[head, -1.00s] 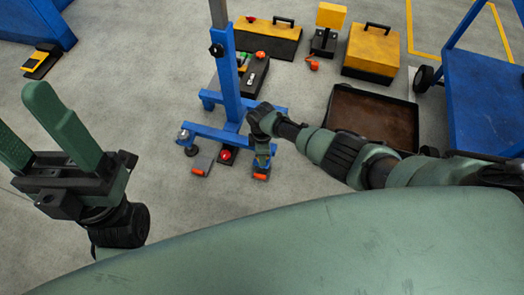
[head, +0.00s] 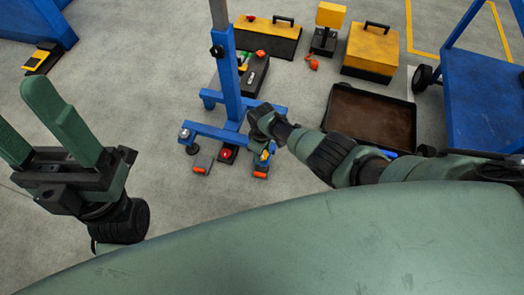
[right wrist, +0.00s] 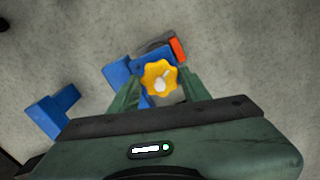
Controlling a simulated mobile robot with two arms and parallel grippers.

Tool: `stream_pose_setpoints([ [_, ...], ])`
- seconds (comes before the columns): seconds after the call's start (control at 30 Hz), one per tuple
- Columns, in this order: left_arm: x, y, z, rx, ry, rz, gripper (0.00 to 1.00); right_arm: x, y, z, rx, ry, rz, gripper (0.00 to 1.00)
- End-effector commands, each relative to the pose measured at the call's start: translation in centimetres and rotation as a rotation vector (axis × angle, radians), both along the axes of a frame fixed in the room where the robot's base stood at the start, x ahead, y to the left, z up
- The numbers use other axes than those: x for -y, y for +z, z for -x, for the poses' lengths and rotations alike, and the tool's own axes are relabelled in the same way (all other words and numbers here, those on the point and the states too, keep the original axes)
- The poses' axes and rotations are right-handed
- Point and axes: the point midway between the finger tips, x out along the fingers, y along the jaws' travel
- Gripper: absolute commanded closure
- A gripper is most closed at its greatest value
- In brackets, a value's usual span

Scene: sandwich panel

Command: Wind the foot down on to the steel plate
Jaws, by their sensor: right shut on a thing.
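A blue stand (head: 232,90) with a blue base stands on the floor. A yellow lobed knob (right wrist: 159,78) sits at the base's near right end, and a bit of it shows in the head view (head: 265,155). My right gripper (right wrist: 160,80) points down and is shut on the knob, one green finger on each side. A grey plate (right wrist: 150,47) with an orange end lies below, partly covered. The foot under the knob is hidden, so I cannot tell whether it touches the plate. My left gripper (head: 38,130) is open and empty at the left.
Another grey plate (head: 203,162) with an orange end lies near the stand's left foot (head: 191,148). A brown-bottomed tray (head: 372,118), yellow toolboxes (head: 375,50) and a blue cart (head: 485,90) stand around.

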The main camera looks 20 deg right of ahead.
Motion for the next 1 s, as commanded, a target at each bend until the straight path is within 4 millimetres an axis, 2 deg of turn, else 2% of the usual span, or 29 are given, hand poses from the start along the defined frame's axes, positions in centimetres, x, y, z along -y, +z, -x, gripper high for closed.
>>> stream_pose_setpoints([
  [0.4,0.0,0.0,0.0,0.001,0.001,0.000,0.35,0.1,-0.1,0.2,-0.005,-0.005,0.002,0.94],
  [0.43,0.0,0.0,0.0,0.001,0.001,0.000,0.35,0.1,-0.1,0.2,-0.006,-0.005,0.002,0.45],
  [0.5,0.0,0.0,0.0,0.001,0.001,0.000,0.35,0.1,-0.1,0.2,-0.004,-0.005,0.003,0.32],
  [0.83,-0.1,0.1,-0.1,-0.009,0.004,0.003,0.35,0.0,0.1,0.0,-0.001,-0.004,0.001,0.32],
  [1.0,0.4,0.7,-1.8,-0.091,0.008,-0.026,0.35,0.0,1.5,0.0,-0.001,-0.004,0.001,0.32],
])
